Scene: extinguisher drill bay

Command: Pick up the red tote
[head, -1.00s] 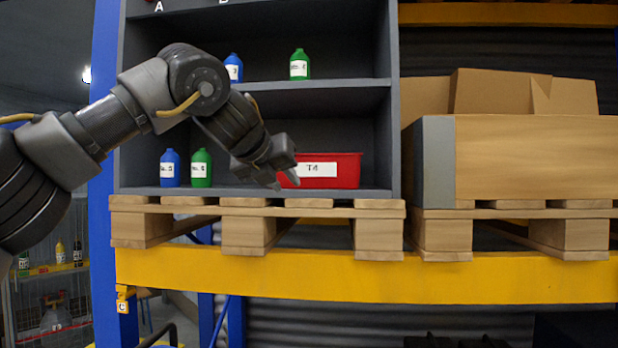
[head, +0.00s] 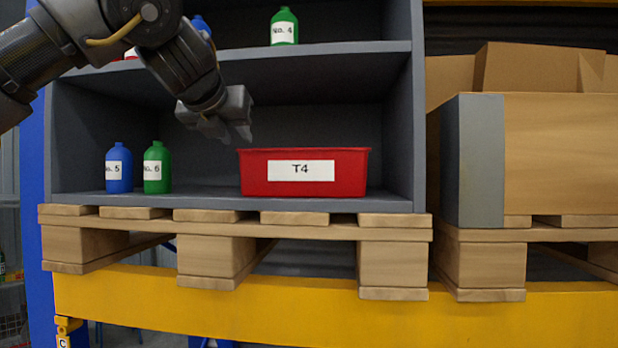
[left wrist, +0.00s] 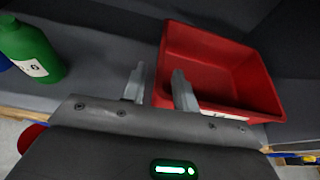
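The red tote (head: 345,174), with a white label reading T4, stands upright on the lower shelf of the grey rack, toward its right side. In the left wrist view the tote (left wrist: 225,70) looks empty. My left gripper (head: 238,132) is above and just left of the tote's left end, apart from it in the head view. In the left wrist view its two fingers (left wrist: 158,88) are spread with nothing between them; the right finger overlaps the tote's near left edge, and I cannot tell whether it touches. My right gripper is not in view.
A blue bottle (head: 119,168) and a green bottle (head: 157,168) stand on the same shelf at the left. The upper shelf board (head: 330,58) is above the tote, and the rack's side wall (head: 405,120) is close on its right. Another green bottle (head: 284,26) stands above.

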